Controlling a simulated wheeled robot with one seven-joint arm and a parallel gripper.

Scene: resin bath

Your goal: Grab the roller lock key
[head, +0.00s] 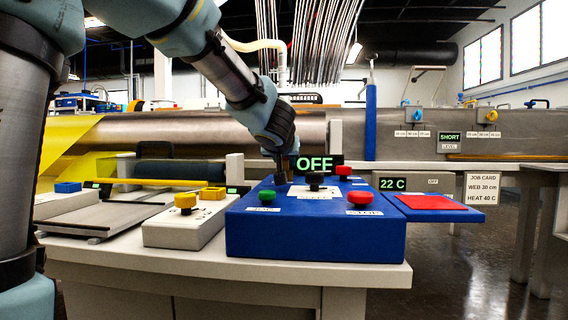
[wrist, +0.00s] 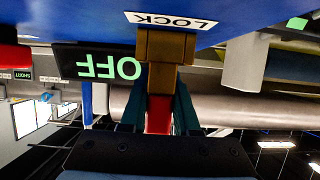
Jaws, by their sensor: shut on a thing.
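My gripper (wrist: 160,115) is shut on the red roller lock key (wrist: 159,115), which shows between its two teal fingers in the wrist view. The key is in line with a brass-coloured lock block (wrist: 165,46) beside the LOCK label (wrist: 171,20); whether it sits inside the block I cannot tell. In the head view my gripper (head: 280,160) points down at the back left of the blue control box (head: 315,235), and the key cannot be made out there.
An OFF display (head: 315,163) stands close to the right of my gripper. Green (head: 267,197), black (head: 316,180) and red (head: 360,198) knobs rise from the box. A grey box with a yellow knob (head: 185,201) is at left. A red pad (head: 425,202) lies at right.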

